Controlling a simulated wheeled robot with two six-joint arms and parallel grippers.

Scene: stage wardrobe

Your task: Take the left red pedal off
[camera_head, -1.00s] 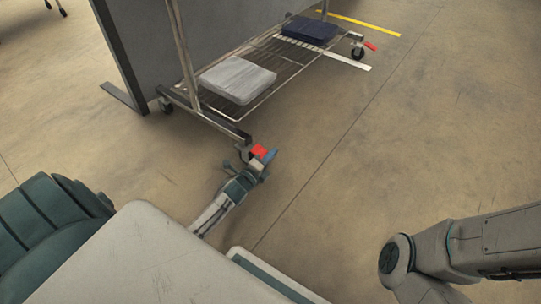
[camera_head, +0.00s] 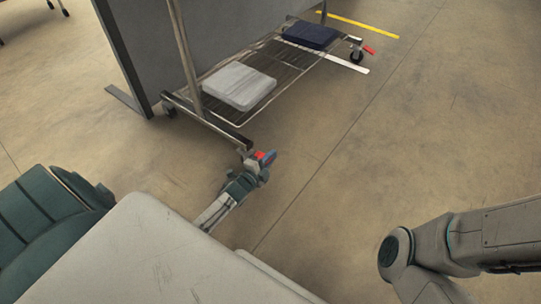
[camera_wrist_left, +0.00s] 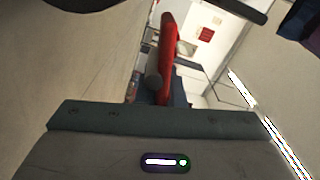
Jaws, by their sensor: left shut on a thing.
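The left red pedal (camera_head: 260,155) is at the near caster of the wheeled rack, in the head view. My left gripper (camera_head: 262,164) is shut on it, and the jaws hide part of it. In the left wrist view the red pedal (camera_wrist_left: 168,50) stands upright in the upper middle, beyond the dark gripper body. The near caster is mostly hidden behind the gripper. A second red pedal (camera_head: 368,50) shows at the rack's far right caster, with nothing touching it. My right arm is at the lower right, its gripper out of view.
The rack's wire shelf (camera_head: 285,68) carries a pale folded cloth (camera_head: 239,86) and a dark blue one (camera_head: 311,34). A grey panel (camera_head: 150,45) stands behind the rack's left end. The floor (camera_head: 350,160) to the right of the gripper is clear.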

